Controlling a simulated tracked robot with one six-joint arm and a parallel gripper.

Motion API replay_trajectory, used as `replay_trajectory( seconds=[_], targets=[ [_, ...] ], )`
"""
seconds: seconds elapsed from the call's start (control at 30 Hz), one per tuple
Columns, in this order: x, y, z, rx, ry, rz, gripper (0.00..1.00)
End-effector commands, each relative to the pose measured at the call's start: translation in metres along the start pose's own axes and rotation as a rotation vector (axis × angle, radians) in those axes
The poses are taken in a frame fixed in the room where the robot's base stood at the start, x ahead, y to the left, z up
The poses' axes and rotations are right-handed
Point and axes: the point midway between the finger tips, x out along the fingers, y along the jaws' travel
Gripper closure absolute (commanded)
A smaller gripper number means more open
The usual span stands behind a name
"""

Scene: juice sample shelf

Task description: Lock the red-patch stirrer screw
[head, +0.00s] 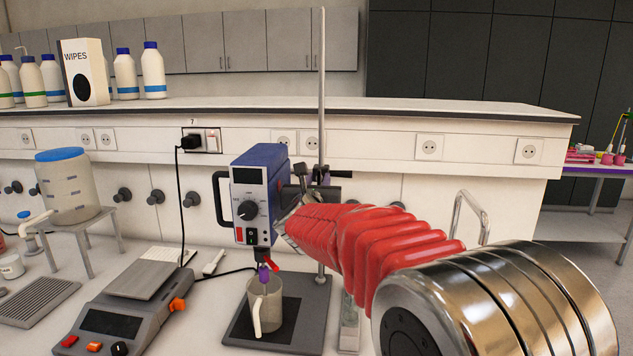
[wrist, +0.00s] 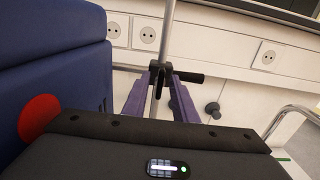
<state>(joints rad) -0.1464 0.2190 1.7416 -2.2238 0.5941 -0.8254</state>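The stirrer (head: 258,195) is a blue motor box with a grey front panel and a knob, mounted on a thin upright rod (head: 322,90). In the wrist view its blue side (wrist: 50,60) fills the left, with a round red patch (wrist: 38,117). A black clamp screw (wrist: 158,71) sits at the rod, with a black handle (wrist: 188,78) reaching right. My gripper (wrist: 159,84) is open, its two purple fingers apart and pointing at the screw, which shows between their tips. I cannot tell whether they touch it. In the head view my red-sleeved arm largely hides the gripper.
A beaker (head: 265,305) stands on the dark stand base (head: 240,330) under the stirrer. A balance (head: 140,290) is to its left, with a black cable between. A metal rail (head: 470,210) stands right of my arm. A wall shelf with sockets (head: 430,148) runs behind.

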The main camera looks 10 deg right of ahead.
Motion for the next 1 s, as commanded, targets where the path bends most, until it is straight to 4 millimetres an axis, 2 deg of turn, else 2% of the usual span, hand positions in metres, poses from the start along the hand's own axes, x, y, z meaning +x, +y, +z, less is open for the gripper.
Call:
replay_trajectory(
  seconds=[0.07, 0.33, 0.77, 1.0],
  targets=[
    [-0.0001, -0.0001, 0.0001, 0.0, 0.0, 0.0, 0.81],
    [-0.0002, 0.0, 0.0001, 0.0, 0.0, 0.0, 1.0],
    [-0.0011, 0.0028, 0.0003, 0.022, 0.0, 0.004, 1.0],
    [-0.001, 0.0022, 0.0003, 0.113, 0.0, 0.005, 1.0]
  ],
)
